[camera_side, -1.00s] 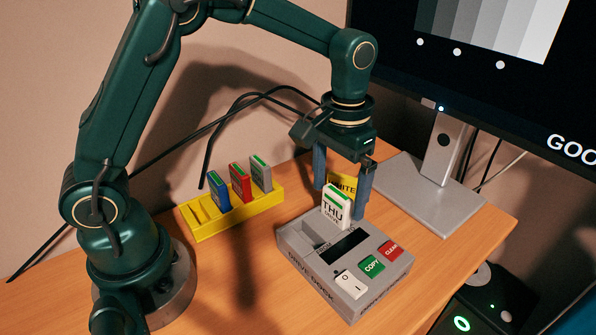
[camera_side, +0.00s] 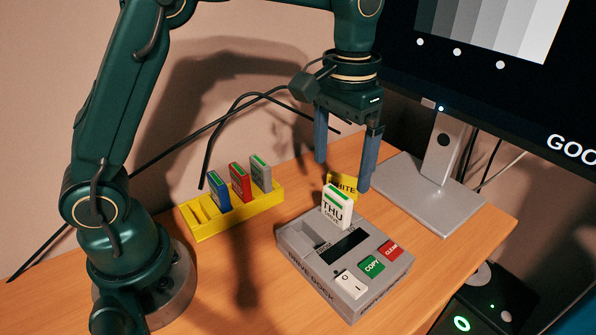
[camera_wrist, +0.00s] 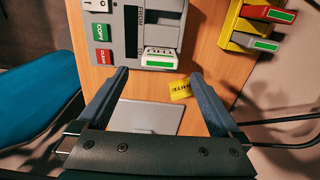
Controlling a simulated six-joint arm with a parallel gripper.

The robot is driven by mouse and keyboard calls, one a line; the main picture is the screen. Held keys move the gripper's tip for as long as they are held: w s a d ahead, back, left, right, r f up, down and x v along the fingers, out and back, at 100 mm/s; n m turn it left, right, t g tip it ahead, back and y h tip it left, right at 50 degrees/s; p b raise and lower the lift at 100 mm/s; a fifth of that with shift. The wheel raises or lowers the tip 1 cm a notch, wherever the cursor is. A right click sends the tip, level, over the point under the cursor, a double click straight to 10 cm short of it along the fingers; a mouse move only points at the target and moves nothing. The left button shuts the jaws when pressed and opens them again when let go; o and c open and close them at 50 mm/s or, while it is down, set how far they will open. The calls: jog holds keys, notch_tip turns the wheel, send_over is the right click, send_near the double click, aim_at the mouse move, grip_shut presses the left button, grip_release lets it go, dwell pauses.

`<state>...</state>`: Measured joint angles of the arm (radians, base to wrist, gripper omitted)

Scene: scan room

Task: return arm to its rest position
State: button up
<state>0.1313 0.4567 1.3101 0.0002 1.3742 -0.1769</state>
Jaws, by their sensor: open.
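My gripper (camera_side: 342,176) is open and empty, with its blue fingers pointing down above the back of the drive dock. In the wrist view my gripper (camera_wrist: 163,82) shows its two fingers spread wide apart. A white drive marked THU (camera_side: 336,208) stands upright in the grey drive dock (camera_side: 300,262), just below and in front of the fingers, apart from them. The white drive also shows in the wrist view (camera_wrist: 160,57), beyond the fingertips, at the edge of the dock (camera_wrist: 125,20).
A yellow rack (camera_side: 240,214) holds blue (camera_side: 219,190), red (camera_side: 240,182) and grey (camera_side: 261,173) drives left of the dock. A yellow WHITE label (camera_side: 344,184) lies behind the dock. A monitor stand (camera_side: 420,200) is on the right. Black cables (camera_side: 215,130) run behind.

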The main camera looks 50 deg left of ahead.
jog(key=shift+r, duration=0.2)
dwell(0.5)
jog(key=s+a+r+t, duration=0.3)
jog(key=s+r, duration=0.4)
jog(key=s+a+f+t, duration=0.1)
jog(key=s+f+t, duration=0.1)
jog(key=s+f, duration=0.3)
jog(key=s, duration=0.3)
jog(key=shift+f+m+t, duration=0.3)
jog(key=shift+f, duration=0.05)
